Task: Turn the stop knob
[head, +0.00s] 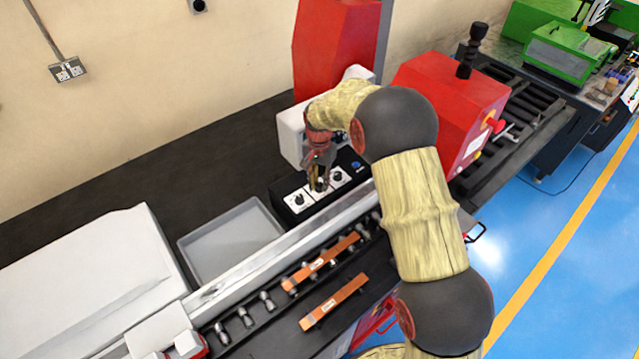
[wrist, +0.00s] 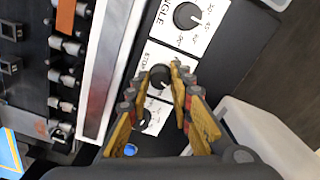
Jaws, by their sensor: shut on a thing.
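The stop knob (wrist: 160,76) is a round black knob on a white plate, in the middle of the control panel in the wrist view. The fingertips of my gripper (wrist: 160,70) stand on either side of it and are shut on it. In the head view my gripper (head: 318,184) points down at the black control box (head: 283,190) and hides most of this knob.
A blue button (head: 355,164) sits at the right end of the control box. A grey tray (head: 190,245) stands to its left. A metal rail and rollers with orange bars (head: 333,302) run in front. A red machine housing (head: 450,100) stands to the right.

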